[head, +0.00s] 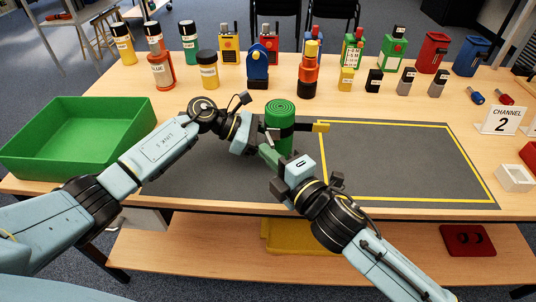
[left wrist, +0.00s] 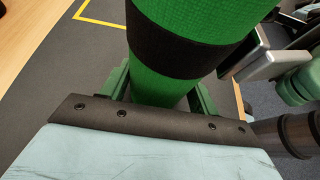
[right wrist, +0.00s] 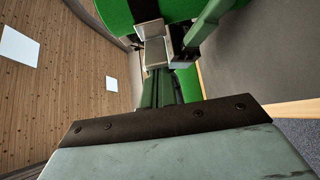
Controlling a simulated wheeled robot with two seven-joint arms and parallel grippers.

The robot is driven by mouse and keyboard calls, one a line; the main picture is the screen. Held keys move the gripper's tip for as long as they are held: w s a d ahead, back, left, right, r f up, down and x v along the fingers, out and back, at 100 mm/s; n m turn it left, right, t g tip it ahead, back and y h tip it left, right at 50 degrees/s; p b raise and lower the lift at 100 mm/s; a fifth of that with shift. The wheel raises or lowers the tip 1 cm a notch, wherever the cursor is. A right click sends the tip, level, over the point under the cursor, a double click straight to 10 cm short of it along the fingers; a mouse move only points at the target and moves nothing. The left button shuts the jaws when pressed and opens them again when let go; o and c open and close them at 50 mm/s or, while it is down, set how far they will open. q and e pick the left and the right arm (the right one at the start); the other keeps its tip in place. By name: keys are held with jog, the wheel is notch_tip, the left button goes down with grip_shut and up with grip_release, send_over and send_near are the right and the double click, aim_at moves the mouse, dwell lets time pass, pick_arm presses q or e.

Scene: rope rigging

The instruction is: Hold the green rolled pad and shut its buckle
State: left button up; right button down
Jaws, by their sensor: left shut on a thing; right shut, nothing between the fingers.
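The green rolled pad (head: 280,112) stands upright on the dark mat, a black strap (left wrist: 175,48) around it. My left gripper (head: 262,134) is shut on the pad, its green fingers on either side below the strap in the left wrist view. The grey buckle (right wrist: 152,45) is on the strap; it also shows in the left wrist view (left wrist: 272,65). It appears open, but I cannot tell for sure. A yellow-tipped piece (head: 320,127) sticks out to the right of the pad. My right gripper (head: 268,154) is shut and empty, its fingertips close to the buckle; contact is unclear.
A green tray (head: 80,112) stands at the left. Several bottles, radios and small blocks line the back of the table, with an orange and black cylinder (head: 308,76) just behind the pad. The yellow-outlined part of the mat (head: 410,165) at the right is clear.

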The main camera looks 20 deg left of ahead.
jog(key=shift+w+d+n+g+y, duration=0.1)
jog(key=shift+d+n+g+y, duration=0.05)
jog(key=shift+n+g+y, duration=0.55)
